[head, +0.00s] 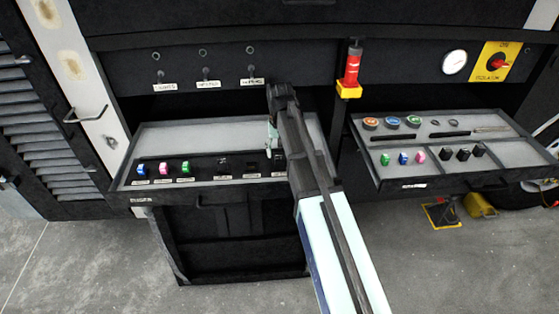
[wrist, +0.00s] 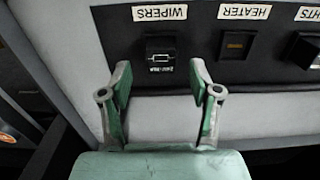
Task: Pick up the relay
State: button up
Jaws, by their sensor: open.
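A black relay (wrist: 161,54) with a printed symbol sits on the black strip by the WIPERS label, in the wrist view. My gripper (wrist: 160,80) is open, with its green fingers to either side of the relay's line and nothing between them. I cannot tell the height gap. In the head view my gripper (head: 271,138) is over the right part of the left tray (head: 228,135), and the arm partly hides the relay there. The HEATER place (wrist: 236,45) looks flat and brownish. Another black block (wrist: 310,50) sits by the LIGHTS label.
Blue, pink and green fuses (head: 163,168) stand on the left tray's strip. The right tray (head: 416,182) holds several black blocks (head: 463,154), coloured fuses and round reels. A red lamp (head: 352,68) stands between the trays. Switches (head: 205,74) line the panel behind.

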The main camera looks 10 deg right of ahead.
aim_at(280, 157)
jog(key=shift+f+p, duration=0.55)
jog(key=shift+f, duration=1.35)
grip_shut()
